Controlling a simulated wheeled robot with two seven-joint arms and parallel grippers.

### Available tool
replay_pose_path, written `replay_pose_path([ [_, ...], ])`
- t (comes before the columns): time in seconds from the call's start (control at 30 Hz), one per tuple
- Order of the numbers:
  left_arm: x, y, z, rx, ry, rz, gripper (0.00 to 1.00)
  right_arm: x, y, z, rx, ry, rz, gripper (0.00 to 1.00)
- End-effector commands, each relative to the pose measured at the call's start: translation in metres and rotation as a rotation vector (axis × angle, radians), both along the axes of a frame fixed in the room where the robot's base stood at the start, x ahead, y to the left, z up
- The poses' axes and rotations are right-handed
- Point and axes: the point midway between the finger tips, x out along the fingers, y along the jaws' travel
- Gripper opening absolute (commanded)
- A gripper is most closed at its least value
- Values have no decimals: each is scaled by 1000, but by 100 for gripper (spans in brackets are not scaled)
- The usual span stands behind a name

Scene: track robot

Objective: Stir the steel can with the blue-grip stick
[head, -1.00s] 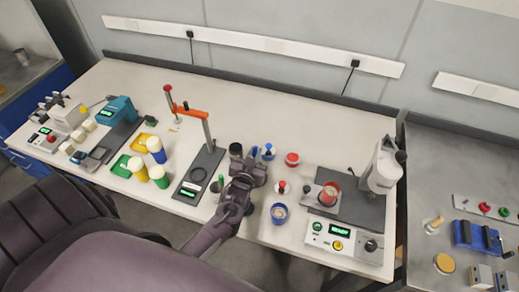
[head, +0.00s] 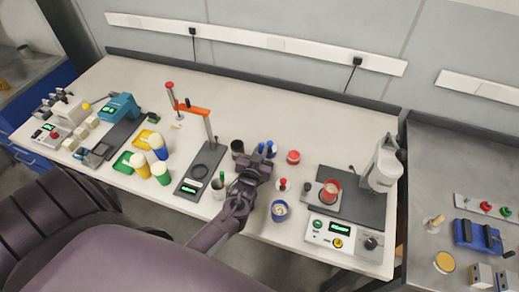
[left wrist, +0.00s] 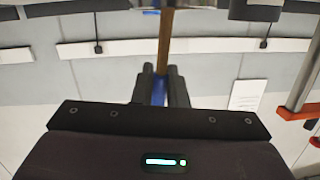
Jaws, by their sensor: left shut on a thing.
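My left gripper (head: 262,160) is shut on the blue-grip stick (head: 261,148), held above the bench. In the left wrist view the blue grip (left wrist: 159,90) is between the fingers, and the wooden shaft (left wrist: 166,40) runs to the top edge. A dark grey metallic can (head: 237,148), which looks like the steel can, stands upright just left of the gripper. A grey cylinder at the top edge of the left wrist view (left wrist: 254,9) looks like the same can. I cannot see the shaft's end clearly. My right gripper is not in view.
A grey cup with a green stick (head: 218,187) stands left of my wrist. A blue cup (head: 280,211), a small red-topped piece (head: 282,185) and a red lid (head: 293,157) stand to the right. A stand with an orange arm (head: 195,108) is at left. The back bench is clear.

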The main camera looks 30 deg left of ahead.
Motion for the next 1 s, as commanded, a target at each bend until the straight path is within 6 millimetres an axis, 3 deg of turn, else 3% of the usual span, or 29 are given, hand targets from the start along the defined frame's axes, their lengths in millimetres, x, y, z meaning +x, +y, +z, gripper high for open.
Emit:
replay_pose_path([
  [0.27, 0, 0, 3, 0, 0, 0, 0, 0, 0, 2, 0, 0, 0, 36],
  [0.53, 4, -1, 25, 0, -1, 0, 0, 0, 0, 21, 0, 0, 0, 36],
  [1.0, 11, -3, 58, 0, -1, -1, 0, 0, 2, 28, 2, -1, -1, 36],
])
